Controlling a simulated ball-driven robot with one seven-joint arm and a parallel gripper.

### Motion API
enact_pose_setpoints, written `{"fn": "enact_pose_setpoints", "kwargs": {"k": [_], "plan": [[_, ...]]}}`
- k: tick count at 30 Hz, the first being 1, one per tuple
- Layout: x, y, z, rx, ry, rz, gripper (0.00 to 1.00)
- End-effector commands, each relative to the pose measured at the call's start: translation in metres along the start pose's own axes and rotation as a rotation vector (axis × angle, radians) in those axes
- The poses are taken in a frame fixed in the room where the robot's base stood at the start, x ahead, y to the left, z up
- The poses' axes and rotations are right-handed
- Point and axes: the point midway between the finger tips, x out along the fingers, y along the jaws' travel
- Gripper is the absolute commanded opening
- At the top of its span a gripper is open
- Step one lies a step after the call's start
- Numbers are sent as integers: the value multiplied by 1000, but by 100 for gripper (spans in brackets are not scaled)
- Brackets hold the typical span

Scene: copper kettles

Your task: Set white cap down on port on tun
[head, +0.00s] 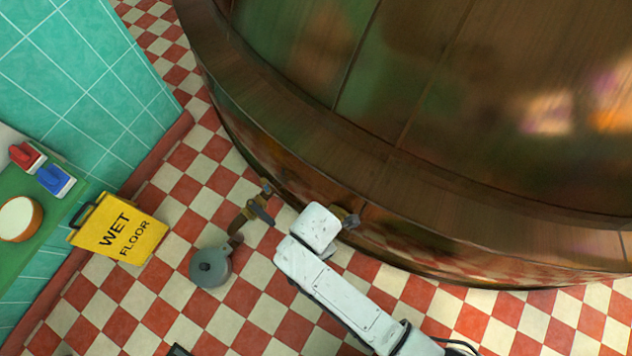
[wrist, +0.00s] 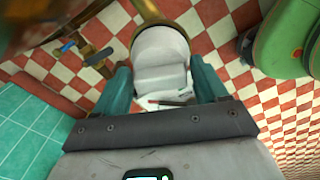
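The large brown tun (head: 300,120) fills the upper right of the head view. A brass port (head: 348,218) on its lower side is partly hidden by my white wrist. In the wrist view, the white cap (wrist: 160,52) lies between the two teal fingers of my gripper (wrist: 163,84), which are close against its sides. The brass port's rim (wrist: 150,22) is right at the cap's far end. I cannot tell whether the cap is fully seated on it. My fingers and the cap are hidden in the head view.
A brass tap (head: 255,208) on the tun is left of my wrist, with a grey round vessel (head: 211,267) near it. A yellow wet-floor sign (head: 120,230) stands by the teal wall. A green shelf (head: 50,230) holds a bowl (head: 20,218). Checkered floor is open at bottom.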

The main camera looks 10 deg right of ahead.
Motion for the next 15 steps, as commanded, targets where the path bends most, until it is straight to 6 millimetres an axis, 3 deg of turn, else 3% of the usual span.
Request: {"fn": "enact_pose_setpoints", "kwargs": {"k": [7,15], "plan": [[0,0,0,0,0,0,96],[-2,0,0,0,0,0,96]]}}
